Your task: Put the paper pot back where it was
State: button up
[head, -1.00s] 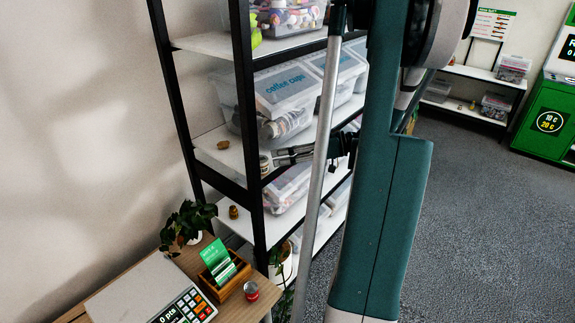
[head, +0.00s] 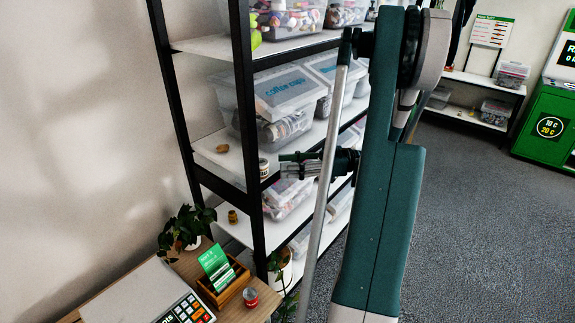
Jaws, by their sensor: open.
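A small pale, banded pot (head: 264,167), which looks like the paper pot, stands upright at the front edge of a white shelf, partly behind the black rack post. My gripper (head: 284,164) is open and empty just right of it, apart from it, with its fingers pointing left at it. A thin grey bar of my arm crosses in front of part of the gripper.
The clear bin marked coffee cups (head: 282,95) stands behind on the same shelf. A small brown item (head: 222,148) lies left on it; another (head: 232,216) is on the shelf below. The black rack post (head: 247,130) stands close by.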

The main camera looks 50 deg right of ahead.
aim_at(265, 165)
jog(key=shift+w+a, duration=0.1)
jog(key=shift+p+x, duration=0.45)
jog(key=shift+x, duration=3.3)
jog(key=c, duration=0.7)
jog(key=shift+w, duration=0.2)
jog(key=shift+w+d+b, duration=0.3)
jog(key=shift+w+d, duration=0.35)
jog(key=shift+w, duration=0.25)
jog(key=shift+w+d+b, duration=0.3)
jog(key=shift+w+d, duration=0.35)
jog(key=shift+w, duration=0.3)
jog(key=shift+w+d+b, duration=0.3)
jog(key=shift+w+d, duration=0.35)
jog(key=shift+w, duration=0.25)
